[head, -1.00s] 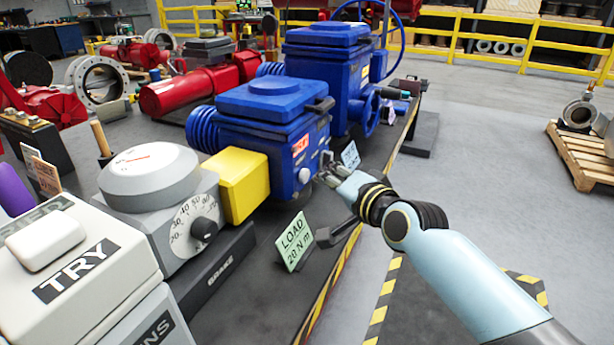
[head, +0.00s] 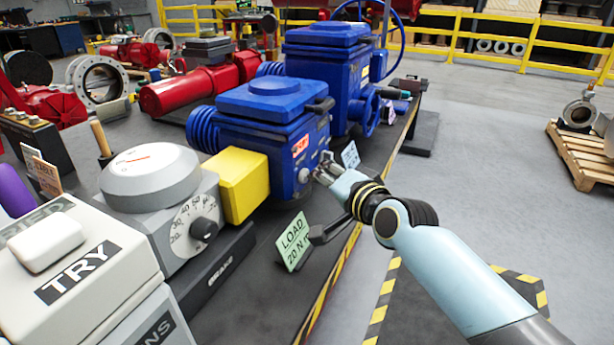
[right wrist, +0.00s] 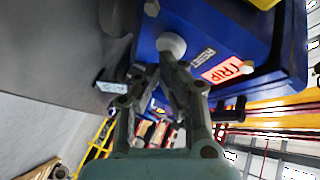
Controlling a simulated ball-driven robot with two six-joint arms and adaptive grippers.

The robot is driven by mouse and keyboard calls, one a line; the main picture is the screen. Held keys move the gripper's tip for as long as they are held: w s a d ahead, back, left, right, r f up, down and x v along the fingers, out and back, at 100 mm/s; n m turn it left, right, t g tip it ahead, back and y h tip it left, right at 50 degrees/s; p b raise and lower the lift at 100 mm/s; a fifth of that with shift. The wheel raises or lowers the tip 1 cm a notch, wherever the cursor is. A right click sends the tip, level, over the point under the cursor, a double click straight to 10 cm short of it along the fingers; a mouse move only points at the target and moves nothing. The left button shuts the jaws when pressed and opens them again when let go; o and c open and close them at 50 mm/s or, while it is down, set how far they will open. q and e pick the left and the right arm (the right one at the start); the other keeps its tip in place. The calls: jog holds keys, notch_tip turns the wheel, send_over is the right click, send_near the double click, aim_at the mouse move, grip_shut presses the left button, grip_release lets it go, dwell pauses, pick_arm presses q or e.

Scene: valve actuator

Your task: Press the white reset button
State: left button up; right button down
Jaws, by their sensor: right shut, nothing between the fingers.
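The white reset button (right wrist: 171,44) is a round cap on the side face of the blue actuator box (head: 262,140). The word RESET and an orange TRIP label (right wrist: 229,69) are beside it in the right wrist view. In the head view the button (head: 304,175) shows small on the box's right face, below the TRIP label. My right gripper (head: 319,172) is shut and empty, with its fingertips close beside the button. In the right wrist view the fingertips (right wrist: 157,65) overlap the button's lower edge; I cannot tell whether they touch it. My left gripper is out of view.
A green LOAD card (head: 293,243) stands below my right forearm. A yellow block (head: 242,185) and a grey brake unit with a dial (head: 188,218) adjoin the actuator. A larger blue actuator (head: 327,75) with a handwheel stands behind.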

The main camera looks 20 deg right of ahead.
jog(key=shift+w+a, duration=0.2)
dwell(0.3)
jog(key=shift+s+d, duration=0.6)
jog(key=shift+s, duration=0.1)
jog(key=s+d, duration=0.1)
jog(key=s, duration=0.1)
jog(key=s+d+p, duration=0.1)
jog(key=d, duration=0.1)
jog(key=shift+s+d, duration=0.2)
jog(key=shift+s, duration=0.15)
dwell(0.9)
